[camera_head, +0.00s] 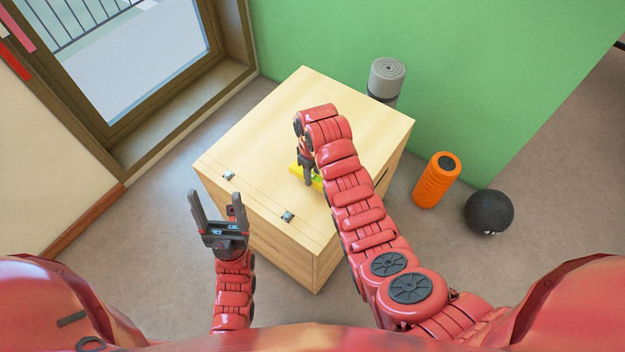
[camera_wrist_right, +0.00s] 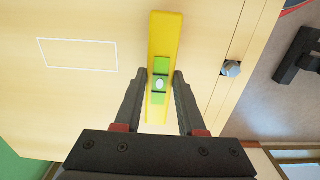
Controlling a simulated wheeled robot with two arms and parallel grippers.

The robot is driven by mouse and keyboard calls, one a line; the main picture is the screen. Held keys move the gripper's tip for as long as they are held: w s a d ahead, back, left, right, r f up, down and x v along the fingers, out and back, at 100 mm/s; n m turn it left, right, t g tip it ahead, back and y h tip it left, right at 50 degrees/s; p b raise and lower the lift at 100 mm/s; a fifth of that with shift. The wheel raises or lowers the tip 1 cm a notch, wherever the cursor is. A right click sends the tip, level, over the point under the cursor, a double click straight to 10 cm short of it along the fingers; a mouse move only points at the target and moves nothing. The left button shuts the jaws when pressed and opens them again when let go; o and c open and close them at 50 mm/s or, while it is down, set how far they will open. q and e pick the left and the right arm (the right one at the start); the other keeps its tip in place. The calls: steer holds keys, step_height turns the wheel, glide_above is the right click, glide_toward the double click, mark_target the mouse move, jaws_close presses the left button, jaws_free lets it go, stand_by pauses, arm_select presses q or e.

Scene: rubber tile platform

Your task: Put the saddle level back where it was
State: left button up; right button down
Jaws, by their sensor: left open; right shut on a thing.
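The yellow saddle level (camera_head: 317,183), with its green vial part, is over the wooden box top, partly hidden by my right arm in the head view. In the right wrist view the level (camera_wrist_right: 164,35) runs lengthwise between the fingers of my right gripper (camera_wrist_right: 160,78), which is shut on it near the vial. Whether it touches the wood I cannot tell. A white rectangle outline (camera_wrist_right: 78,54) is on the box top, left of the level in the wrist view. My left gripper (camera_head: 216,200) is open and empty, off the box's front left side.
The wooden box (camera_head: 255,130) has metal bolts (camera_head: 288,216) along its near edge. Beyond it stand a grey rolled mat (camera_head: 386,78), an orange foam roller (camera_head: 437,180) and a black ball (camera_head: 489,212). A green wall (camera_head: 450,60) is behind; the far left box top is clear.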

step_height(320, 180, down, 3)
steer(key=shift+p, duration=0.4)
steer(key=shift+f, duration=0.25)
steer(key=shift+f, duration=0.2)
steer(key=c, duration=0.5)
jaws_free()
steer(key=shift+r, duration=0.1)
